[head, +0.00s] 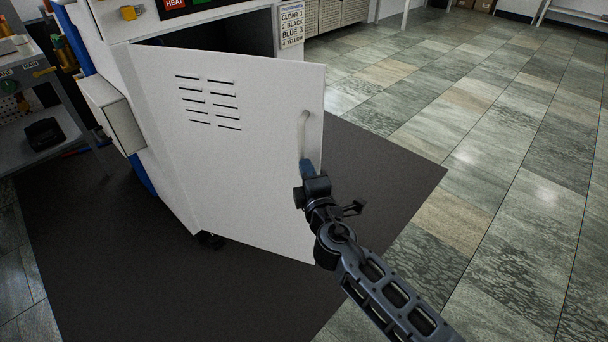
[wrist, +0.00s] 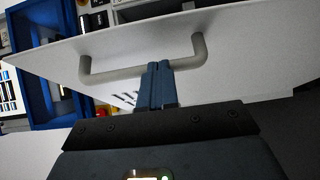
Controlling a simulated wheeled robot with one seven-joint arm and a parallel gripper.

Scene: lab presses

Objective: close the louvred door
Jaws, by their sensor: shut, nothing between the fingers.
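The louvred door (head: 235,170) is white with two columns of dark slots and stands open, swung out from the white cabinet. A dark gap shows above its top edge. Its pale bar handle (head: 304,132) is near the free edge. The door (wrist: 255,65) and the handle (wrist: 140,72) also show in the wrist view. My gripper (head: 307,167) is at the lower end of the handle, in front of the door. In the wrist view the blue fingers of my gripper (wrist: 158,72) are together with their tips by the handle bar. Whether they touch it is unclear.
A dark mat (head: 90,270) lies under the cabinet and door. A grey box (head: 112,115) sticks out of the cabinet's left side. A workbench (head: 60,140) with tools stands at the far left. The tiled floor (head: 480,180) to the right is clear.

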